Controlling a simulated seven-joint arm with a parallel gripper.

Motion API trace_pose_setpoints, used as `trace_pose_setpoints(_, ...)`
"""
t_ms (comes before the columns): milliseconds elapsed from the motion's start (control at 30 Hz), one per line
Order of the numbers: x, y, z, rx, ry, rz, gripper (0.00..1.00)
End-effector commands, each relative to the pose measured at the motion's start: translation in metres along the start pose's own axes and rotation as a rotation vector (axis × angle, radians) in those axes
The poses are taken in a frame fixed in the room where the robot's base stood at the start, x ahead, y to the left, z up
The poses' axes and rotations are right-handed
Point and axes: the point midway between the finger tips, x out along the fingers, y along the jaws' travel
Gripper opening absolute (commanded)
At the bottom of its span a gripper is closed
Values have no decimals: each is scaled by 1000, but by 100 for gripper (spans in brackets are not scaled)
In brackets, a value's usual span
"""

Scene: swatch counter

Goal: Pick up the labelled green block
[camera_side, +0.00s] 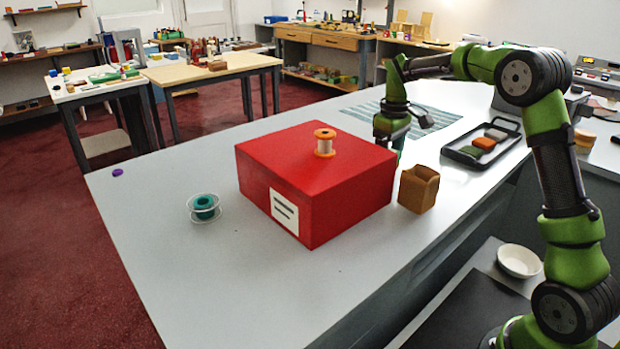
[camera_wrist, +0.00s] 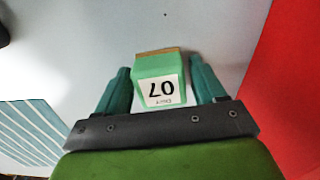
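The green block (camera_wrist: 148,68) shows in the wrist view with a white label (camera_wrist: 160,90) reading "07", seen upside down; its far edge is brownish. My gripper (camera_wrist: 159,66) is open, with one teal finger on each side of the block.
A thread spool (camera_side: 325,142) stands on the red box. A wooden holder (camera_side: 418,189) stands right of it. A striped cloth (camera_side: 432,118) and a black tray (camera_side: 462,153) with coloured pieces lie beyond. A teal reel (camera_side: 204,205) is at left; the counter's front is clear.

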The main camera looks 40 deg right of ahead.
Motion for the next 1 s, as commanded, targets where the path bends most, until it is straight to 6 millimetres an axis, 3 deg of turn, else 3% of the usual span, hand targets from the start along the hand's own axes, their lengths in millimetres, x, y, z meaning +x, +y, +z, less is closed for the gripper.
trace_pose_setpoints(33,0,0,0,0,0,0,62)
trace_pose_setpoints(267,0,0,0,0,0,0,28)
trace_pose_setpoints(567,-8,0,-1,-1,2,2,28)
trace_pose_setpoints(1000,-88,0,-1,1,2,2,28)
